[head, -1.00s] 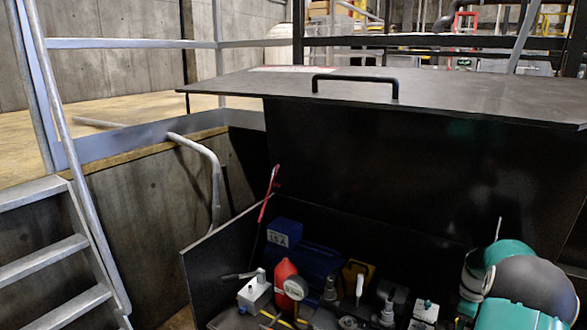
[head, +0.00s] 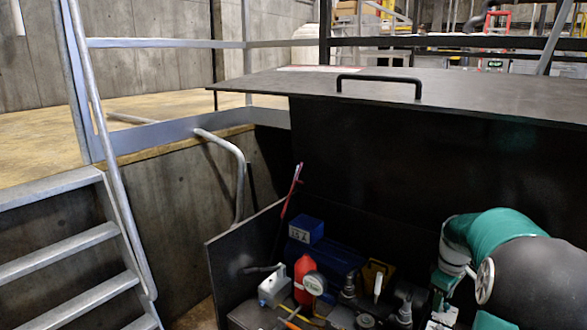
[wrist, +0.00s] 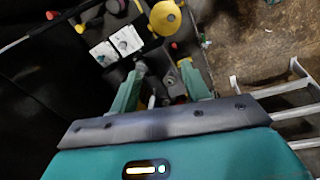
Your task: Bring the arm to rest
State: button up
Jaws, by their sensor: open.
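My arm, with teal and dark grey links, reaches in from the right edge of the head view, in front of the open black box. My gripper (wrist: 162,84) shows in the wrist view with its two green fingers spread apart. Nothing is held between them. Grey and dark fittings lie beyond the fingers, and I cannot tell how close they are. In the head view the fingers are not clearly visible.
The black box (head: 228,262) has a raised lid (head: 460,88) with a handle (head: 378,78). Inside are a red bottle (head: 303,277), a blue case (head: 325,262) and several fittings. Metal stairs (head: 70,247) and a railing (head: 108,150) stand at left.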

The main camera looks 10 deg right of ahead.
jog(key=s+a+r+m+t, duration=0.1)
jog(key=s+a+r, duration=0.1)
jog(key=a+r, duration=0.35)
jog(key=s+a+r+m+t, duration=0.1)
jog(key=s+a+r, duration=0.1)
jog(key=a, duration=0.7)
jog(key=s+a+r, duration=0.2)
jog(key=a+r, duration=0.2)
jog(key=a, duration=0.4)
jog(key=s+a+m+t+y, duration=0.1)
jog(key=s+a+m+t, duration=0.1)
jog(key=s+a, duration=1)
jog(key=shift+s+a+m+t, duration=0.2)
jog(key=shift+s+m+t, duration=0.2)
jog(key=shift+m, duration=0.2)
jog(key=shift+r, duration=0.1)
jog(key=shift+c, duration=1.2)
jog(key=shift+d, duration=0.1)
